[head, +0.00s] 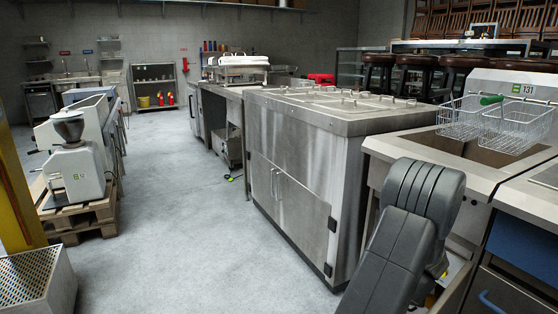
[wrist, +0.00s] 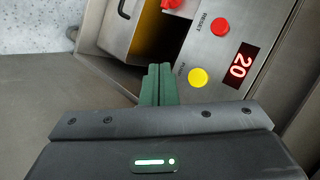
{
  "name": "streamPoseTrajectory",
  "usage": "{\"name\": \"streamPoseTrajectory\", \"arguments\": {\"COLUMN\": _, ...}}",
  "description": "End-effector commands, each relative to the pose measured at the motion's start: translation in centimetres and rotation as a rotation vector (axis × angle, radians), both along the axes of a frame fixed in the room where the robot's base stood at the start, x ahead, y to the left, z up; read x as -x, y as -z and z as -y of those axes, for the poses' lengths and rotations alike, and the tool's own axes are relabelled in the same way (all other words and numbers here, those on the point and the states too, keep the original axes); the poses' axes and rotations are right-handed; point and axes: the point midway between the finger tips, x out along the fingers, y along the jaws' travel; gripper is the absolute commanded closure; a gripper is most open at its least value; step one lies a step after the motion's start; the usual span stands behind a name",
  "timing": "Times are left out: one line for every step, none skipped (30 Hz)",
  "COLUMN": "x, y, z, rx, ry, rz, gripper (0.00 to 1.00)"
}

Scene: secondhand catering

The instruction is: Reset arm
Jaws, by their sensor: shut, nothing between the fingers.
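My gripper (wrist: 158,72) shows in the wrist view, its two green fingers together and empty. The fingertips are over the edge beside a steel control panel (wrist: 222,65), left of a yellow button (wrist: 198,77); I cannot tell whether they touch anything. My arm (head: 400,235) is folded at the lower right of the head view, in front of the steel counters. My gripper is hidden in that view.
In the head view, a fryer with wire baskets (head: 510,130) is at right and a steel counter (head: 290,170) is in the middle.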

Motion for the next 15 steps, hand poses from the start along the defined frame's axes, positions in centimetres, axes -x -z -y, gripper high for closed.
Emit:
{"name": "streamPoseTrajectory", "arguments": {"x": -0.1, "y": -0.3, "z": 0.3, "rx": -0.001, "ry": 0.001, "rz": 0.0, "gripper": 1.0}}
{"name": "streamPoseTrajectory", "arguments": {"x": -0.2, "y": -0.4, "z": 0.5, "rx": -0.001, "ry": 0.001, "rz": 0.0, "gripper": 1.0}}
{"name": "streamPoseTrajectory", "arguments": {"x": -0.4, "y": -0.4, "z": 0.8, "rx": 0.0, "ry": 0.002, "rz": -0.001, "gripper": 1.0}}
{"name": "streamPoseTrajectory", "arguments": {"x": -0.5, "y": -0.4, "z": 1.0, "rx": -0.002, "ry": 0.001, "rz": -0.001, "gripper": 1.0}}
{"name": "streamPoseTrajectory", "arguments": {"x": -0.6, "y": -0.4, "z": 1.3, "rx": -0.002, "ry": 0.001, "rz": -0.001, "gripper": 1.0}}
{"name": "streamPoseTrajectory", "arguments": {"x": -0.8, "y": -0.5, "z": 1.6, "rx": 0.0, "ry": 0.002, "rz": -0.001, "gripper": 1.0}}
{"name": "streamPoseTrajectory", "arguments": {"x": -0.9, "y": -0.5, "z": 1.8, "rx": -0.002, "ry": 0.001, "rz": -0.001, "gripper": 1.0}}
{"name": "streamPoseTrajectory", "arguments": {"x": -1.0, "y": -0.5, "z": 2.1, "rx": -0.002, "ry": 0.001, "rz": -0.001, "gripper": 1.0}}
{"name": "streamPoseTrajectory", "arguments": {"x": -1.2, "y": -0.5, "z": 2.4, "rx": -0.001, "ry": 0.0, "rz": -0.001, "gripper": 1.0}}
{"name": "streamPoseTrajectory", "arguments": {"x": -1.3, "y": -0.5, "z": 2.6, "rx": -0.001, "ry": 0.0, "rz": -0.001, "gripper": 1.0}}
{"name": "streamPoseTrajectory", "arguments": {"x": -1.4, "y": -0.5, "z": 2.8, "rx": -0.001, "ry": 0.0, "rz": -0.002, "gripper": 1.0}}
{"name": "streamPoseTrajectory", "arguments": {"x": -1.6, "y": -0.5, "z": 3.1, "rx": -0.001, "ry": 0.0, "rz": -0.001, "gripper": 1.0}}
{"name": "streamPoseTrajectory", "arguments": {"x": -1.7, "y": -0.5, "z": 3.3, "rx": -0.001, "ry": 0.001, "rz": 0.0, "gripper": 1.0}}
{"name": "streamPoseTrajectory", "arguments": {"x": -1.8, "y": -0.5, "z": 3.5, "rx": -0.002, "ry": 0.001, "rz": 0.0, "gripper": 1.0}}
{"name": "streamPoseTrajectory", "arguments": {"x": -1.9, "y": -0.5, "z": 3.8, "rx": -0.002, "ry": 0.001, "rz": 0.0, "gripper": 1.0}}
